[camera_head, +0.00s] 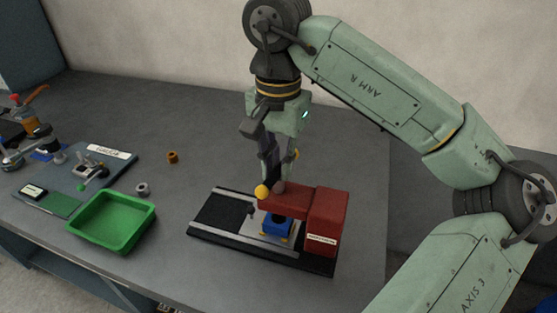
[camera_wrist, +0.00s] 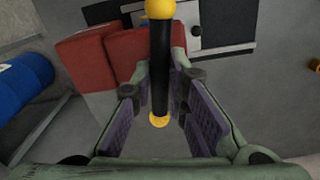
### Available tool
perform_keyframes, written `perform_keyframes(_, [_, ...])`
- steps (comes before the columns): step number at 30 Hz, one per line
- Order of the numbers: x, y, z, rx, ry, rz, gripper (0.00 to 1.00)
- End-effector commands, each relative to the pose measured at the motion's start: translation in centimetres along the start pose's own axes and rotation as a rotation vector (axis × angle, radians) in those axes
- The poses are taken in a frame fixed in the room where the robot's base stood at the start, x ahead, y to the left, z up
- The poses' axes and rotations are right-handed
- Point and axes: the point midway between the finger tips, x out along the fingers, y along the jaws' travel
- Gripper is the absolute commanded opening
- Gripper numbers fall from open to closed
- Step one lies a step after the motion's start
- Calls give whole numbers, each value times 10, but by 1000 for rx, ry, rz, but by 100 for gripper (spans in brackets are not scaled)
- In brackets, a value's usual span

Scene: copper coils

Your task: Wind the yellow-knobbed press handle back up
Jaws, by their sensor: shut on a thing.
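The red press (camera_head: 318,215) stands on a dark base plate on the table. Its handle is a black bar (camera_wrist: 160,75) with a yellow knob (camera_wrist: 160,8) at one end and a second yellow knob (camera_wrist: 159,120) at the other. In the head view one yellow knob (camera_head: 262,191) shows at the press's left end. My gripper (camera_head: 271,172) points down over that end. In the wrist view the bar runs between the purple-padded fingers of my gripper (camera_wrist: 161,85), which is shut on it. A blue block (camera_head: 277,226) sits under the press head. The bar is largely hidden in the head view.
A green tray (camera_head: 112,222) stands left of the press. A grey ring (camera_head: 142,189) and a copper coil (camera_head: 173,157) lie behind it. A blue-grey mat with a small fixture (camera_head: 93,166) is farther left. A blue drum (camera_wrist: 22,85) shows in the wrist view. The table behind the press is clear.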

Motion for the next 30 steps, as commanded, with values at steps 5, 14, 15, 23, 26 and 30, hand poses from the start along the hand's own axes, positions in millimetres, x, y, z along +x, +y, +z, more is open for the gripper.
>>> perform_keyframes(5, [0, 0, 0, -22, 0, 0, 0])
perform_keyframes(14, [-1, 0, 0, -96, 0, 0, 0])
perform_keyframes(15, [-1, 0, 0, -134, 0, 0, 0])
perform_keyframes(23, [-1, 0, 0, -212, 0, 0, 0])
perform_keyframes(26, [-1, 0, 0, -211, 0, 0, 18])
perform_keyframes(30, [-1, 0, 0, -210, 0, 0, 28])
